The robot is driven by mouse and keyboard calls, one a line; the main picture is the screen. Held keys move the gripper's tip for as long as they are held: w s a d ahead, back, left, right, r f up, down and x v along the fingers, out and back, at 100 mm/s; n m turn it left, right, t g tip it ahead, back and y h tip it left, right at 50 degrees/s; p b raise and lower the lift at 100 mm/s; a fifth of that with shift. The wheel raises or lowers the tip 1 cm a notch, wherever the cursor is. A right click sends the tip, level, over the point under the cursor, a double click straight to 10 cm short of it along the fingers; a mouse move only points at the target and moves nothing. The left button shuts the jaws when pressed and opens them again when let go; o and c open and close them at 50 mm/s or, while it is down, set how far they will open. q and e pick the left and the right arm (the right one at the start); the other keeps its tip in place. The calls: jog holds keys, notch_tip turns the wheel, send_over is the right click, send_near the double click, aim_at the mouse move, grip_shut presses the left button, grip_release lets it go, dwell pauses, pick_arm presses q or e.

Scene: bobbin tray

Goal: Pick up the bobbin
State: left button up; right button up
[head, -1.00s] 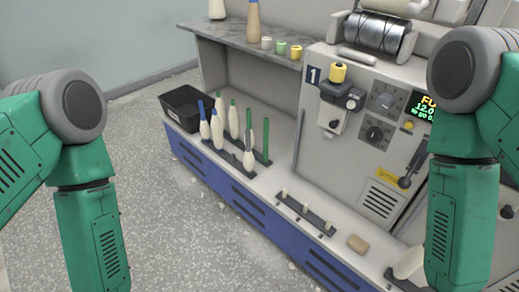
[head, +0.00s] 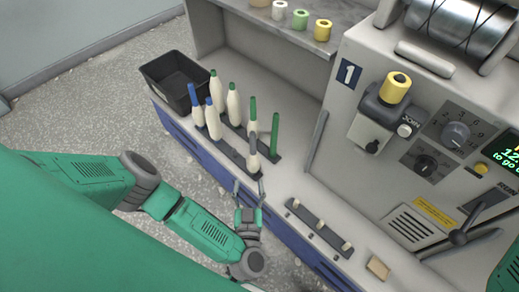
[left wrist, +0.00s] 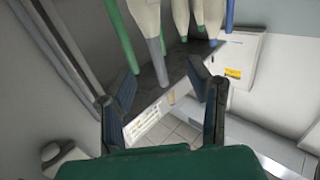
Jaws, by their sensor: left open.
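Several pale bobbins with blue, green or grey tubes stand on two dark peg rails. The nearest is a white bobbin with a grey tube (head: 253,161), upright at the front rail's right end. In the left wrist view a bobbin with a grey tube (left wrist: 154,50) shows ahead, between the finger lines. My left gripper (head: 249,187) is open and empty, just in front of that nearest bobbin; its fingers also show in the left wrist view (left wrist: 165,88). I cannot tell whether they touch it. My right gripper is out of view.
A black bin (head: 176,83) stands at the ledge's left end. A bare green tube (head: 275,136) stands close right of the nearest bobbin. A short rail with small pegs (head: 320,228) and a tan block (head: 378,267) lie further right. The machine panel (head: 425,150) rises behind.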

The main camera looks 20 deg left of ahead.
aim_at(254, 154)
pick_arm(q)
jog(key=b+x, duration=0.1)
jog(key=x, duration=0.6)
jog(key=shift+d+b, duration=0.15)
jog(key=shift+b, duration=0.25)
jog(key=x, duration=0.1)
jog(key=b+x, duration=0.1)
jog(key=x, duration=0.2)
jog(key=shift+w+d+f, duration=0.1)
jog(key=shift+w+f, duration=0.05)
jog(key=shift+w, duration=0.3)
jog(key=shift+w+d+r+b, duration=0.1)
jog(key=shift+w+r+b, duration=0.1)
jog(key=shift+w+b, duration=0.15)
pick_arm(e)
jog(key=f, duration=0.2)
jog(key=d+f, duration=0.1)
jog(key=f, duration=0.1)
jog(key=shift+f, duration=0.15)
pick_arm(q)
jog(key=shift+a+f, duration=0.1)
jog(key=shift+a, duration=0.3)
grip_shut()
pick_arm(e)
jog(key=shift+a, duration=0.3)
